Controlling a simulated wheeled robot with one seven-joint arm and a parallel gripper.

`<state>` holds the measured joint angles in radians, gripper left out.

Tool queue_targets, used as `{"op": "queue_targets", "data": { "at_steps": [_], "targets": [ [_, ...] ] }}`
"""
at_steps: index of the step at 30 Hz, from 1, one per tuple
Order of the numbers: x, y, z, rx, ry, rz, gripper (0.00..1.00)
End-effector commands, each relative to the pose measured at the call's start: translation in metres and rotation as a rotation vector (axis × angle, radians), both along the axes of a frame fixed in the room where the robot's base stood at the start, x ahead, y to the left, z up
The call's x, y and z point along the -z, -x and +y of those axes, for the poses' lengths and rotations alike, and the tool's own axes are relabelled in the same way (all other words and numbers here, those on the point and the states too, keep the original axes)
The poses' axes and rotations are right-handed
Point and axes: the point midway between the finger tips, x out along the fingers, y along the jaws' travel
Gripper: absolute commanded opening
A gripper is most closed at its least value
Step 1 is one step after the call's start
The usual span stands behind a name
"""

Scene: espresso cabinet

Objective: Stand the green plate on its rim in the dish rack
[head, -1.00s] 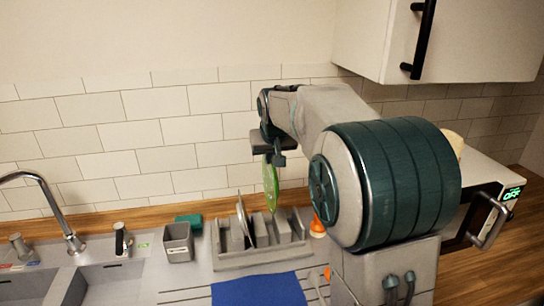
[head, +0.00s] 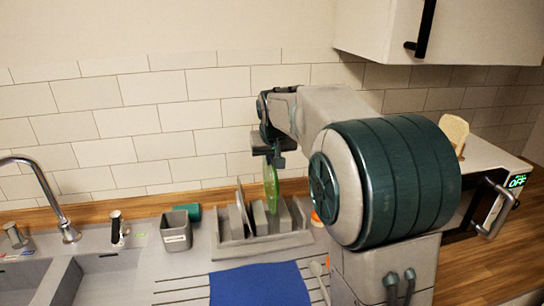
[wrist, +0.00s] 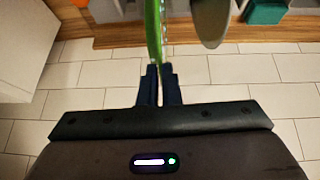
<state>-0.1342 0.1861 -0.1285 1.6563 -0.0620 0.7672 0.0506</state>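The green plate (head: 271,186) hangs edge-on and upright below my gripper (head: 273,152). In the wrist view my gripper (wrist: 159,83) is shut on the near edge of the green plate (wrist: 153,28). The grey dish rack (head: 262,246) stands on the counter below. The plate's lower edge overlaps the rack's dividers in the head view; I cannot tell whether it touches them. A pale plate (head: 242,207) stands in the rack to the left of the green one, and it also shows in the wrist view (wrist: 211,20).
A blue mat (head: 258,285) lies in front of the rack. A grey holder (head: 176,232) and a green sponge (head: 194,212) are to its left, beside the sink. An orange item (head: 316,219) is at its right. A microwave (head: 488,185) and an upper cabinet are further right.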

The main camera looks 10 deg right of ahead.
Motion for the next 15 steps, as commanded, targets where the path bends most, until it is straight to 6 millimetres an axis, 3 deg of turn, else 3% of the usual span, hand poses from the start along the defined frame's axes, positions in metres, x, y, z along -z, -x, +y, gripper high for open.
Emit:
{"op": "queue_targets", "data": {
  "at_steps": [15],
  "targets": [
    [0.033, 0.000, 0.002, 0.001, 0.000, -0.003, 0.00]
  ]
}}
